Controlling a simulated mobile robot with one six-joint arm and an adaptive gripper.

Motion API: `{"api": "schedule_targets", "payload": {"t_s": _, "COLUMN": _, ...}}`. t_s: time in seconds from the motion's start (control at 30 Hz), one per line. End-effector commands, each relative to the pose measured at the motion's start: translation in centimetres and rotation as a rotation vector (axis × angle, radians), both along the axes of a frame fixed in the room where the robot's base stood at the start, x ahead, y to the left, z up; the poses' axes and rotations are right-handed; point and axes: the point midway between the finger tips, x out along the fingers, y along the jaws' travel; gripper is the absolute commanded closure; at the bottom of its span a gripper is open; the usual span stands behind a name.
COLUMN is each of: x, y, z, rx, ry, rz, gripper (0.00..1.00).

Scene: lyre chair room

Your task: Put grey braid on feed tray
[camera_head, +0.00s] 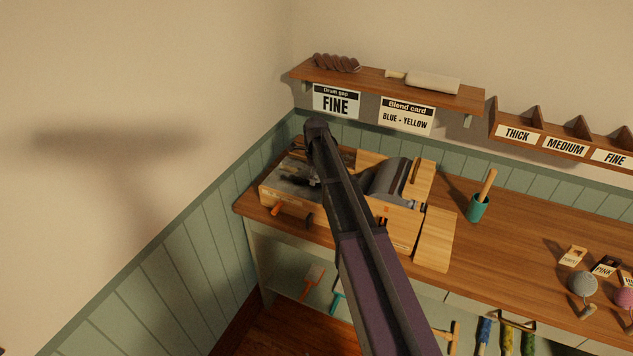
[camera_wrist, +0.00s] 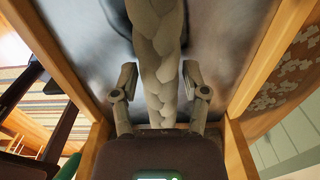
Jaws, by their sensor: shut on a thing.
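The grey braid (camera_wrist: 158,45) shows in the wrist view, running up the middle of the picture between the two fingers. My gripper (camera_wrist: 160,80) is shut on it. The feed tray (camera_wrist: 232,45) lies beneath, a grey metal surface between wooden side rails. The braid is over the tray; whether it touches the metal is hard to tell. In the head view the feed tray (camera_head: 275,184) is at the left end of the wooden drum carder, partly hidden by my arm. The braid cannot be made out clearly there.
The carder's dark drum (camera_head: 388,180) is right of my arm. A teal cup (camera_head: 478,208) with a wooden handle stands on the bench (camera_head: 530,235). Balls of yarn (camera_head: 582,284) and small cards lie farther right. A shelf (camera_head: 390,84) holds dark braids and a roller.

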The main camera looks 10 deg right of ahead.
Motion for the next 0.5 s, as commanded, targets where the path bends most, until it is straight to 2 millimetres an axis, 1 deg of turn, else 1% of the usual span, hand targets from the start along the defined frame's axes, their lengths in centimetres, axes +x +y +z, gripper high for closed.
{"api": "schedule_targets", "payload": {"t_s": 0.03, "x": 0.00, "y": -0.01, "z": -0.32, "rx": 0.000, "ry": 0.000, "rz": 0.000, "gripper": 0.98}}
{"api": "schedule_targets", "payload": {"t_s": 0.37, "x": 0.00, "y": -0.06, "z": -0.25, "rx": 0.000, "ry": 0.000, "rz": -0.001, "gripper": 0.98}}
{"api": "schedule_targets", "payload": {"t_s": 0.5, "x": 0.00, "y": -0.07, "z": -0.58, "rx": 0.000, "ry": 0.000, "rz": -0.001, "gripper": 0.98}}
